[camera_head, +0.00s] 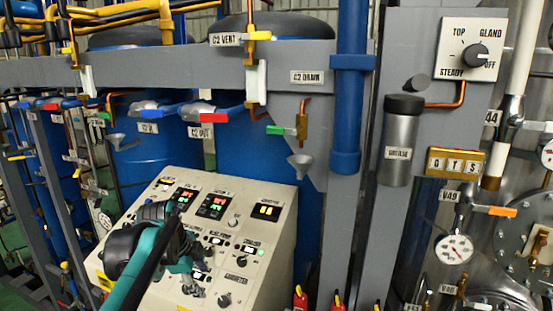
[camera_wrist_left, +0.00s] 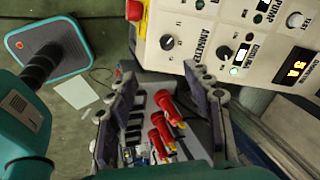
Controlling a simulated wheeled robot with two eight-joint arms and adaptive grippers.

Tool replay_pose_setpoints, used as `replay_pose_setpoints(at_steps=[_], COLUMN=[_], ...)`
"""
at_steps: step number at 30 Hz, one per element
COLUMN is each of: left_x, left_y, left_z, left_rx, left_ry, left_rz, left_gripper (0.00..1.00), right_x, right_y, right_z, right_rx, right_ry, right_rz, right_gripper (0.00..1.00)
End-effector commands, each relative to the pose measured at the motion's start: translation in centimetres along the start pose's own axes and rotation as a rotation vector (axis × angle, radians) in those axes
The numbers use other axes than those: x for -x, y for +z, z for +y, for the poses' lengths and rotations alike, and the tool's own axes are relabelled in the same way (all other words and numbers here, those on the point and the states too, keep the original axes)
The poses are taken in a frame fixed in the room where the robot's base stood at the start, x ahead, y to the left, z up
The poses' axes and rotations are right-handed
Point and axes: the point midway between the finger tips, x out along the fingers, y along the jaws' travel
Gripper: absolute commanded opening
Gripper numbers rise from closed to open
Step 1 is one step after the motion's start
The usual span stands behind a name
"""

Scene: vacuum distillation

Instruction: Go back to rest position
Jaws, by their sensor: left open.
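My left gripper (camera_head: 192,272) is in front of the sloped face of the cream control panel (camera_head: 268,195) in the head view. Its teal and black arm comes from the lower left and hides part of the panel. In the left wrist view the gripper (camera_wrist_left: 165,112) has its two dark fingers spread wide apart, with nothing held between them. Behind the gap lie several red-handled items (camera_wrist_left: 163,135) on a grey surface. The panel also shows at the upper right (camera_wrist_left: 210,38). I cannot tell whether the fingers touch the panel. My right gripper is not in view.
A grey frame (camera_head: 300,60) with labelled valves spans the scene before blue drums (camera_head: 240,150). A blue vertical pipe (camera_head: 350,120), a grease canister (camera_head: 403,140) and a gauge (camera_head: 454,249) stand right. Green floor and a pale sheet (camera_wrist_left: 76,93) show in the left wrist view.

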Motion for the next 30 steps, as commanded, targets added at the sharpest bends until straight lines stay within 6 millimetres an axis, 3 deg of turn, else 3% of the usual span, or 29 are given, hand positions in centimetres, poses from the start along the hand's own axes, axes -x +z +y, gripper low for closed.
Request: replay_pose_setpoints(at_steps=[8,17,20,24,27,30], left_x=[-2.4,-7.4,-10.6,-16.6,-20.0,-22.2], left_y=[0.0,0.4,0.8,1.7,2.4,2.8], left_z=[3.8,11.4,15.7,22.6,26.4,28.8], left_rx=[0.18,0.543,0.734,1.061,1.254,1.388], left_ry=[-0.035,-0.115,-0.161,-0.24,-0.285,-0.312], left_rz=[-0.017,-0.027,-0.018,0.022,0.062,0.097], left_gripper=[0.51,0.51,0.51,0.51,0.51,0.51], right_x=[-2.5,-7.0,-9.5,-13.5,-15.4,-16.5], right_y=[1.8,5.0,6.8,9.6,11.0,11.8], right_z=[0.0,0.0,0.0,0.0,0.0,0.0], right_rx=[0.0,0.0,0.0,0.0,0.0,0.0], right_ry=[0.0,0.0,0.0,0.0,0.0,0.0], right_rz=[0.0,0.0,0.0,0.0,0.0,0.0], right_gripper=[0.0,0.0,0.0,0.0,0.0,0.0])
